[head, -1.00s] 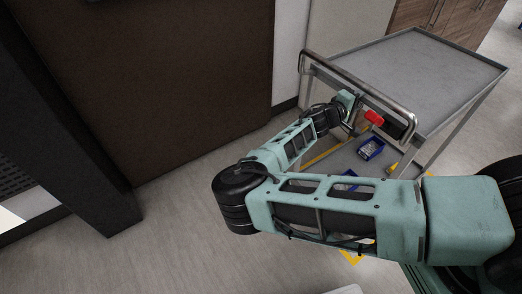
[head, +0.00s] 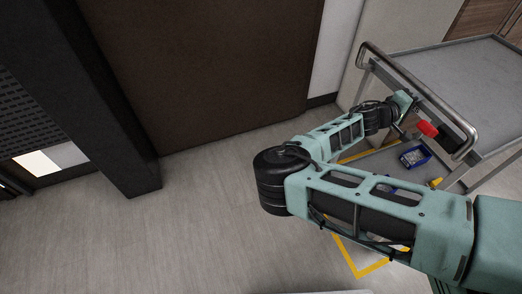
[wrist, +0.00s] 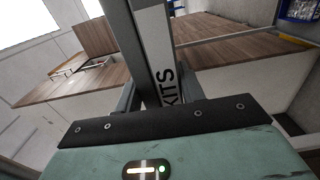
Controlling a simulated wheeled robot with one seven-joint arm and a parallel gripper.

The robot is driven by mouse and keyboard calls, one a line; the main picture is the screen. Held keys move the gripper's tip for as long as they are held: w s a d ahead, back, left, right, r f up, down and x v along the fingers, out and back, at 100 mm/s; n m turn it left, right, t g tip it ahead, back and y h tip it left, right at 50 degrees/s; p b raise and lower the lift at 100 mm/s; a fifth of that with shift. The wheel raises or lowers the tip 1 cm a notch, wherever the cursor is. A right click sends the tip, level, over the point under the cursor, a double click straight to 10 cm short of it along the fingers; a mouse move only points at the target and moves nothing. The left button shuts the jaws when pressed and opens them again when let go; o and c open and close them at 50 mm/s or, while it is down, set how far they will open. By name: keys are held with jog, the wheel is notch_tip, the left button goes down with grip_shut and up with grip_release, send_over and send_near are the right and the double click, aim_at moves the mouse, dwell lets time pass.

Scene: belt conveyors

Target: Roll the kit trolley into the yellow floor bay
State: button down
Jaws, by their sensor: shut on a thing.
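The kit trolley is at the upper right of the head view, with a grey top tray (head: 450,68) and a tubular metal push handle (head: 420,101). My gripper (head: 407,108) is at the handle end, shut on the handle; my arm hides part of the trolley. In the wrist view a grey upright marked "KITS" (wrist: 164,60) stands right in front of my gripper; the fingertips are hard to make out. The yellow floor bay shows as a tape corner (head: 358,274) below my arm and a line (head: 365,151) beside the trolley. My arm covers much of it.
A blue bin (head: 414,157) sits low on the trolley, and a red part (head: 428,129) is below the handle. A dark pillar (head: 115,110) and a brown panel (head: 210,70) stand to the left. Grey floor (head: 215,230) is clear at lower left.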

jog(key=shift+a+f, duration=0.15)
jog(key=shift+f, duration=0.15)
jog(key=c, duration=0.8)
grip_release()
jog(key=shift+a+r, duration=0.1)
jog(key=shift+a, duration=0.05)
jog(key=shift+o, duration=0.2)
jog(key=shift+r, duration=0.15)
jog(key=b+v, duration=0.1)
jog(key=v, duration=1.1)
jog(key=shift+r, duration=0.1)
